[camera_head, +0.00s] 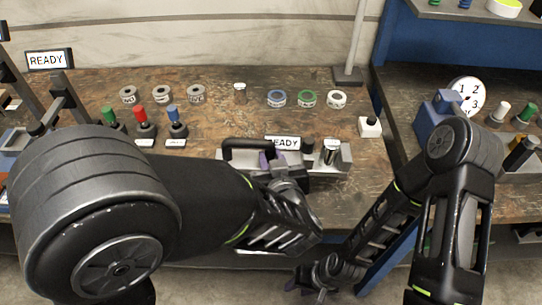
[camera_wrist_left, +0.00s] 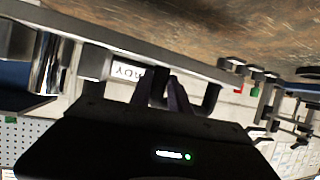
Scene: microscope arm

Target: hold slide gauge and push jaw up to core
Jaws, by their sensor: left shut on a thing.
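The slide gauge (camera_head: 342,166) is a grey bar with a black handle (camera_head: 236,146), lying along the front of the bench. A shiny metal core (camera_head: 331,151) stands upright near its right end. In the left wrist view the core (camera_wrist_left: 50,66) is between two grey jaw blocks, with a small gap beside the inner jaw (camera_wrist_left: 95,62). My left gripper (camera_head: 268,160) has its purple fingers shut on the slide gauge, near the handle; the exact contact is partly hidden. My right gripper (camera_head: 308,289) hangs low in front of the bench, away from the gauge; its opening is unclear.
Tape rolls (camera_head: 307,98) and colored-handled tools (camera_head: 141,120) stand farther back. A blue-framed bench (camera_head: 400,90) borders the right side.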

